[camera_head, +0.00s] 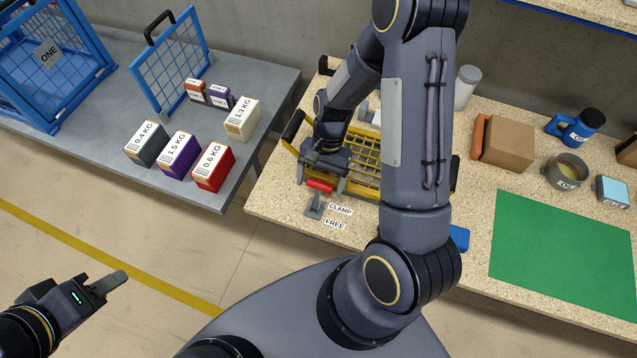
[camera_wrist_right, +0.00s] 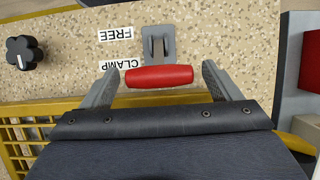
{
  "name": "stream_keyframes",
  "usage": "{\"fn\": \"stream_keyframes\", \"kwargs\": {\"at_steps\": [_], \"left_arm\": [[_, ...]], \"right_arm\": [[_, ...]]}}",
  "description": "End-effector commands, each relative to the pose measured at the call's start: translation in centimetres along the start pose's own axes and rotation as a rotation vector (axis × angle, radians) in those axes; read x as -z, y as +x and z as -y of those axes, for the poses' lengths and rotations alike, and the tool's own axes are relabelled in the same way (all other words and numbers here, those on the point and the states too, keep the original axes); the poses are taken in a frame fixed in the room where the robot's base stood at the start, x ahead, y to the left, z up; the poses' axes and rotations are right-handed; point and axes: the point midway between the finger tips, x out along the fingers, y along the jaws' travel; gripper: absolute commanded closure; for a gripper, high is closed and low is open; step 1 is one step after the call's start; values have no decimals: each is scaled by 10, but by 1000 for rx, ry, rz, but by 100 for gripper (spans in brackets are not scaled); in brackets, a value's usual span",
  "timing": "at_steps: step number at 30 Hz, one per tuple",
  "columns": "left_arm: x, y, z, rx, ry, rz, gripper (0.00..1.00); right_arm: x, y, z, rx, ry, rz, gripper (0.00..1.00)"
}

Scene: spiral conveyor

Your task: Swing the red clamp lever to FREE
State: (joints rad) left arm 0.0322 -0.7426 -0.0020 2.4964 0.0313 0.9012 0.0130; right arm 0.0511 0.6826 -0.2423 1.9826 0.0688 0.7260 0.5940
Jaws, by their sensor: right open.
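The red clamp lever (camera_head: 320,186) has a short red grip handle and a grey bracket (camera_head: 315,206) on the speckled table. The handle leans to the CLAMP side, near the yellow basket. It also shows in the right wrist view as a red bar (camera_wrist_right: 160,76). The CLAMP label (camera_head: 340,210) and FREE label (camera_head: 335,224) lie beside the bracket. My right gripper (camera_head: 322,187) is open, with one finger at each end of the handle; touching cannot be told. My left gripper (camera_head: 112,284) hangs over the floor at lower left, away from the lever; its finger gap is unclear.
A yellow wire basket (camera_head: 366,146) stands just behind the lever, partly hidden by my right arm. A black knob (camera_wrist_right: 24,53) is on the table near the labels. A green mat (camera_head: 565,255) lies to the right. A grey table (camera_head: 85,160) with weight boxes stands at left.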

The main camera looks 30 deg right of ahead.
Motion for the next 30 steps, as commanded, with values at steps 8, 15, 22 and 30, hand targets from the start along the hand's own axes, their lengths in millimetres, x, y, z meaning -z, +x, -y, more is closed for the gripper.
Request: {"fn": "stream_keyframes", "kwargs": {"at_steps": [8,15,22,30], "left_arm": [[0,0,0,0,0,0,64],[0,0,0,0,0,0,64],[0,0,0,0,0,0,64],[0,0,0,0,0,0,64]], "right_arm": [[0,13,0,1,0,0,16],[0,13,0,1,-1,0,28],[0,13,0,1,-1,0,58],[0,12,1,1,-1,-3,79]]}}
